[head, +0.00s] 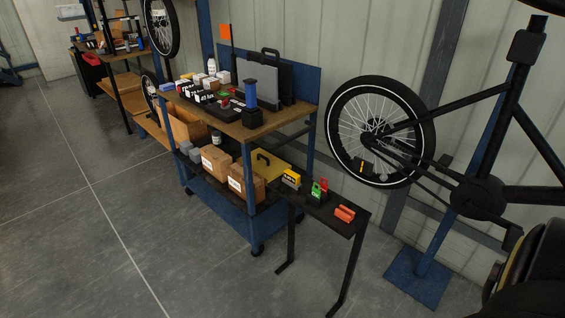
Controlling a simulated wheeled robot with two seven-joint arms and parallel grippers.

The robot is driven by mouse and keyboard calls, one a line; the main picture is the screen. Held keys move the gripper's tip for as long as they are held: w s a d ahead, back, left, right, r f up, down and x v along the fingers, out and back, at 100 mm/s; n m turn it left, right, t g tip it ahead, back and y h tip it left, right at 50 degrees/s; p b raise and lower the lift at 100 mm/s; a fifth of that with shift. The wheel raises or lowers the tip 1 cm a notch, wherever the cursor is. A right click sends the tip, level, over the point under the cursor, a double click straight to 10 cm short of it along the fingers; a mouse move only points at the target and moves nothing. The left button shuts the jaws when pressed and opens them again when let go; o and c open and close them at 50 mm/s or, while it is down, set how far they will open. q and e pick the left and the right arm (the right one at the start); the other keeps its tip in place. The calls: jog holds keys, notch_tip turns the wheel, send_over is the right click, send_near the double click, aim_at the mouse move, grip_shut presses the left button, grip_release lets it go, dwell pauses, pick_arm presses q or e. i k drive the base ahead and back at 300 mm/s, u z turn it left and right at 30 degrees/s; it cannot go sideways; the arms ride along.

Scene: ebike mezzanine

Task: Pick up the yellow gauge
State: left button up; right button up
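The yellow gauge (291,178) is a small block with a dark front face and marks too small to read. It stands at the far left end of a narrow black side table (333,226). A green gauge-like block (317,191) stands to its right, with a red part beside it. An orange-red piece (344,213) lies further right on the same table. Neither of my grippers shows in the head view.
A blue-framed workbench (262,130) with boxes, bottles and a grey case stands behind and left of the side table. A bicycle on a blue stand (418,278) is at the right. Open grey floor (150,220) lies left and in front.

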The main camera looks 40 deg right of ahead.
aim_at(293, 179)
jog(key=z, duration=0.75)
jog(key=i, duration=1.3)
jog(key=z, duration=1.25)
